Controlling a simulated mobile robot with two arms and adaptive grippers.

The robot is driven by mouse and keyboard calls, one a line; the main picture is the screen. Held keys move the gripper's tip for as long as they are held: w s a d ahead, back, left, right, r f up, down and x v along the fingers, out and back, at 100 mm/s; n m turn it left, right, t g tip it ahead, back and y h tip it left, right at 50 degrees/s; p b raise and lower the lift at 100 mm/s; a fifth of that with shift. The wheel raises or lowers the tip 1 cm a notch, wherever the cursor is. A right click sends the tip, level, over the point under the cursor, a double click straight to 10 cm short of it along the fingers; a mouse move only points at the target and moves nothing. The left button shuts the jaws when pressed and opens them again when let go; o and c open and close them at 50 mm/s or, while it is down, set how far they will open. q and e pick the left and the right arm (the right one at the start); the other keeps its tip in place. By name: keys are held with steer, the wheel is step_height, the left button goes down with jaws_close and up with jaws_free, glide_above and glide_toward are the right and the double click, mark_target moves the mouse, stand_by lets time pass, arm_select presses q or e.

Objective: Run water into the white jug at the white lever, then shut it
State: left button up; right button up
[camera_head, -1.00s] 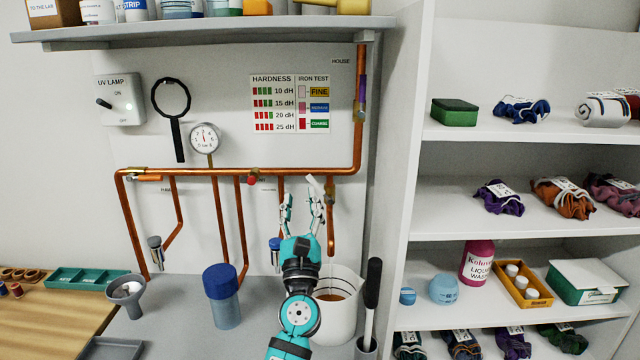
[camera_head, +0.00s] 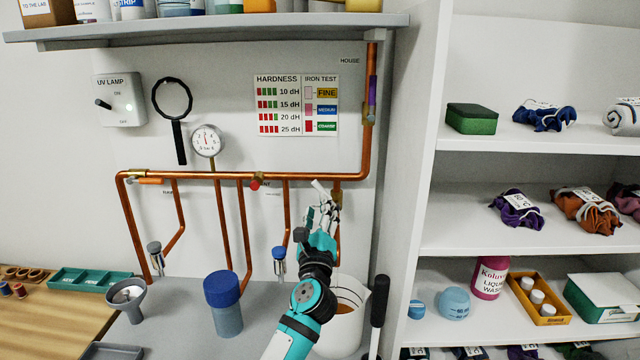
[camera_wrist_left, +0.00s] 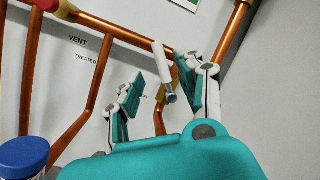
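The white lever (camera_head: 319,187) sits on the copper pipe at the right end of the run and slants up to the left. In the left wrist view the lever (camera_wrist_left: 161,62) shows beyond and between the fingertips. My left gripper (camera_head: 325,208) is just below and beside it, fingers apart and empty; it also shows in the left wrist view (camera_wrist_left: 165,92). I cannot tell whether a fingertip touches the lever. The white jug (camera_head: 351,295) stands under the spout, partly hidden by my arm, with something brownish inside. A faint thin streak hangs above the jug. My right gripper is out of view.
A red knob (camera_head: 256,184) sits left on the pipe. A blue-capped canister (camera_head: 223,300) and grey funnel (camera_head: 127,298) stand on the counter. A black-handled tool (camera_head: 379,305) stands right of the jug, close to the shelving (camera_head: 428,190).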

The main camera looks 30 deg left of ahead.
mark_target(320, 191)
arm_select(q)
steer(key=p+x, duration=0.1)
steer(key=x, duration=0.6)
steer(key=shift+w+a+r, duration=0.1)
steer(key=shift+w+a, duration=0.1)
steer(key=shift+w, duration=0.05)
steer(key=shift+c, duration=0.5)
jaws_close()
